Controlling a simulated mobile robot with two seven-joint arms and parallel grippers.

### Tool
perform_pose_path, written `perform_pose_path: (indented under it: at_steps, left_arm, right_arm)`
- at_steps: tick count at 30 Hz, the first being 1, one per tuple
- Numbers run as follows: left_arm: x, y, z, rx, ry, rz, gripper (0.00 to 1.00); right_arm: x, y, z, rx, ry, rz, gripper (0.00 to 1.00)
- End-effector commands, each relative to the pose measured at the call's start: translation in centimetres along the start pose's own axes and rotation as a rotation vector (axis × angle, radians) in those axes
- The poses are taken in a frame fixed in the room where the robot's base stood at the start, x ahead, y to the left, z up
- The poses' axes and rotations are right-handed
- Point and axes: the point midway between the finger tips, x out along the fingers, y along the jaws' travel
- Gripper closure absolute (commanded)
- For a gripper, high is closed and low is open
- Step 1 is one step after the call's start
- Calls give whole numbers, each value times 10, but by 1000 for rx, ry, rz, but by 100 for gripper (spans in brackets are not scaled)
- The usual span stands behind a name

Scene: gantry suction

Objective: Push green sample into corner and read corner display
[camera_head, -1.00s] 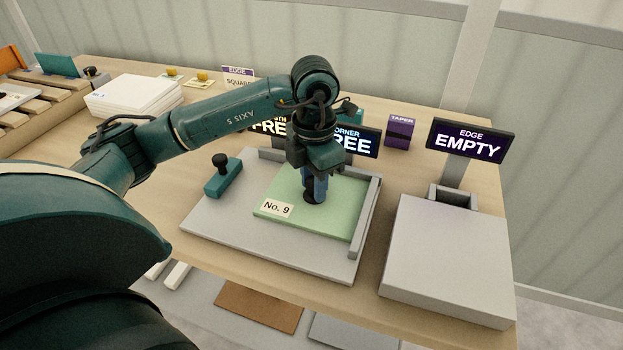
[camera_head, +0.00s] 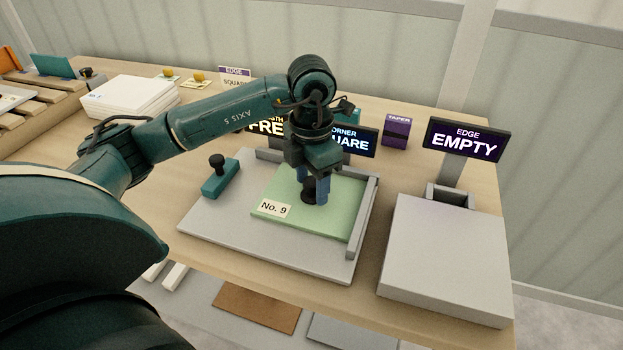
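The green sample (camera_head: 328,218), labelled No. 9, lies flat on a grey plate (camera_head: 215,228). Its right edge lies along the plate's right fence (camera_head: 363,220), seemingly touching it. A dark round knob (camera_head: 308,196) stands on the sample. My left gripper (camera_head: 313,192) is low over the sample, its two blue fingers apart, one to either side of the knob. The corner display (camera_head: 358,144) behind the plate shows "...UARE" under "...ORNER"; its left part is hidden by my gripper. My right gripper is not in view.
Another display (camera_head: 265,125) reads "FRE...", partly hidden. The edge display (camera_head: 466,140) reads EMPTY above a grey block (camera_head: 447,250) at right. A purple taper box (camera_head: 396,131) and white stack (camera_head: 130,95) stand behind.

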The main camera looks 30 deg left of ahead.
Motion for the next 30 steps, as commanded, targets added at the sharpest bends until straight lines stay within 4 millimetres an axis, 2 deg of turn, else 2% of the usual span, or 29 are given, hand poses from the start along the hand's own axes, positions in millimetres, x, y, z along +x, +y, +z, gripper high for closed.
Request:
perform_pose_path:
  at_steps: [11,17,24,30]
  left_arm:
    - [1,0,-1,1,4,-1,45]
    - [-37,0,1,2,-3,1,45]
    - [-96,1,0,0,-3,4,45]
    - [-123,0,0,1,-1,2,45]
  right_arm:
    - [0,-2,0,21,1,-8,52]
    - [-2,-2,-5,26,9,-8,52]
    - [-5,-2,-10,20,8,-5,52]
    - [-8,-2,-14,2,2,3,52]
